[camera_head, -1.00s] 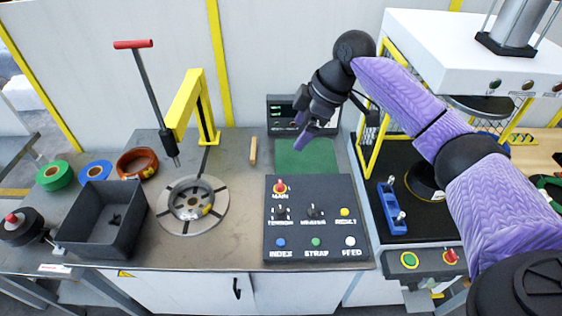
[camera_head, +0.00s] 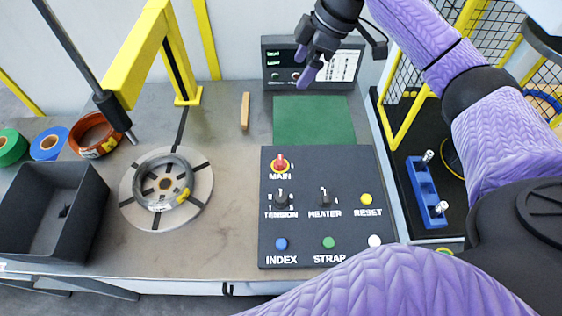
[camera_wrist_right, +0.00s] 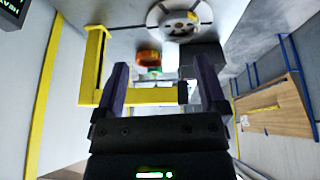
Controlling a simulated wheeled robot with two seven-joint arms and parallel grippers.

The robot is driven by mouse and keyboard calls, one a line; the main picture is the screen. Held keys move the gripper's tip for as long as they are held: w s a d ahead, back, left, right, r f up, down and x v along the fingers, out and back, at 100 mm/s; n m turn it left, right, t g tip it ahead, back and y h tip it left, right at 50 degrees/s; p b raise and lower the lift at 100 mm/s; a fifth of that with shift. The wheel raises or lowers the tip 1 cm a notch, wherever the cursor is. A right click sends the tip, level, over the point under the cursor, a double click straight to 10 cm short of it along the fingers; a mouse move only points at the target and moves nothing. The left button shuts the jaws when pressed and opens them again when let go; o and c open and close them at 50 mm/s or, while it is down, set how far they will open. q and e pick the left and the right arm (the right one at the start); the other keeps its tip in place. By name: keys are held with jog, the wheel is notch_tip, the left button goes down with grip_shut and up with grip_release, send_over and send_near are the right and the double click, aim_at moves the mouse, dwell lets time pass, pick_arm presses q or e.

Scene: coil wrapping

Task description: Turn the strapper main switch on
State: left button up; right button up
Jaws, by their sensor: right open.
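My right gripper (camera_head: 308,68) is beyond the panel in the head view, raised in front of the display box, apart from the switch. In the right wrist view my right gripper (camera_wrist_right: 163,85) has its two dark fingers spread, with nothing held between them. The switch does not show in the wrist view. My left gripper is not in view.
The panel also holds the TENSION knob (camera_head: 281,201), HEATER knob (camera_head: 325,199) and several buttons. A green mat (camera_head: 313,120) and display box (camera_head: 277,62) lie behind. A round coil plate (camera_head: 137,193), yellow post (camera_head: 181,62) and dark bin (camera_head: 88,222) stand left.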

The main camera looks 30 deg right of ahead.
jog(key=b, duration=1.8)
send_near(280, 159)
jog(key=b+x, duration=0.2)
jog(key=x, duration=0.6)
jog(key=shift+a+f, duration=0.1)
jog(key=shift+f, duration=0.2)
jog(key=shift+a+f+b, duration=0.15)
jog(key=shift+f+b, duration=0.1)
jog(key=shift+b, duration=0.05)
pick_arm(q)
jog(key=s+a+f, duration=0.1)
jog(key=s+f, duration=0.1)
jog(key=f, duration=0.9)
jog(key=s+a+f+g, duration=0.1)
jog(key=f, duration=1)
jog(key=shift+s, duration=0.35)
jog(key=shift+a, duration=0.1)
